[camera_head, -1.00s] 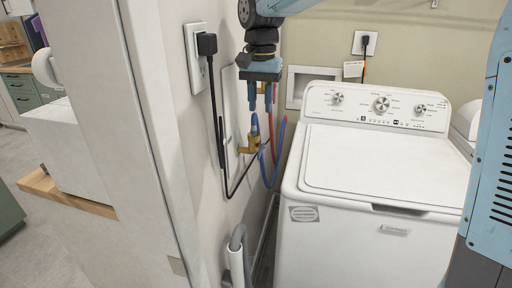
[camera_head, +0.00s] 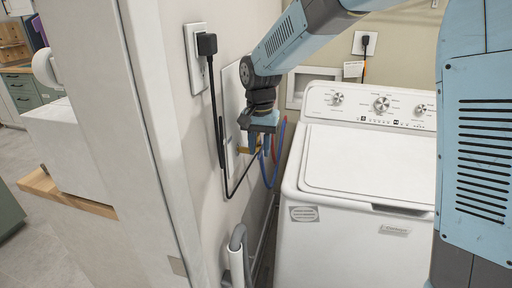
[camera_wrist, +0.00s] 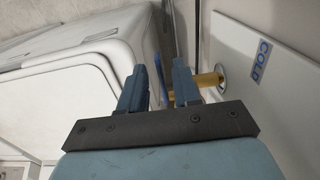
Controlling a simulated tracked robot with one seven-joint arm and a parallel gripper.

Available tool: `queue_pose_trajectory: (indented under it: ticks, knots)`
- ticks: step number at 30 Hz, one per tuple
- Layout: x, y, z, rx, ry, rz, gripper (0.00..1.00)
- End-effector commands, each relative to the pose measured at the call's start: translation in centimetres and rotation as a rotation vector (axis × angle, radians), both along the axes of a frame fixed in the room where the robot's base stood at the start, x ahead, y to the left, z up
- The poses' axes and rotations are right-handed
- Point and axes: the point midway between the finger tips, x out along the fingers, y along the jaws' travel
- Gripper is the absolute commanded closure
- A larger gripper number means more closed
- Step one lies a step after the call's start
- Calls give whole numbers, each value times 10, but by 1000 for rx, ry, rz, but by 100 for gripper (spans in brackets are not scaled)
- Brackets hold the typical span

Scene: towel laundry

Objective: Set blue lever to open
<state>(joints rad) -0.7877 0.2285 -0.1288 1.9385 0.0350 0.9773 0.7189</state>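My gripper (camera_head: 259,148) points down at the wall valve, its two fingers apart, and it also shows in the wrist view (camera_wrist: 159,75). The brass valve (camera_head: 243,150) sticks out from the wall behind the fingers, and in the wrist view its brass pipe (camera_wrist: 210,79) shows just right of the right finger. The blue lever is mostly hidden by my gripper in the head view. A narrow blue piece (camera_wrist: 160,76) shows between the fingers in the wrist view; I cannot tell whether it is the lever or whether the fingers touch it.
A blue "COLD" label (camera_wrist: 262,56) is on the wall panel beside the valve. Blue (camera_head: 274,174) and red (camera_head: 280,138) hoses hang close by. The white washer (camera_head: 360,165) stands to the right. A black cord (camera_head: 214,105) hangs from the outlet on the left wall.

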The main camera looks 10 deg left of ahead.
Motion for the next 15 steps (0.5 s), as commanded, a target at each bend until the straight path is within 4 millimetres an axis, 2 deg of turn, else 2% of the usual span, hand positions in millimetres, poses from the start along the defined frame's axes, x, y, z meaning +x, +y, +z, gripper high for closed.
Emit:
queue_pose_trajectory:
  ticks: [11, 15]
  knots:
    - [0, 0, -4, 1, -1, -1, 69]
    - [0, 0, -4, 1, -1, -1, 82]
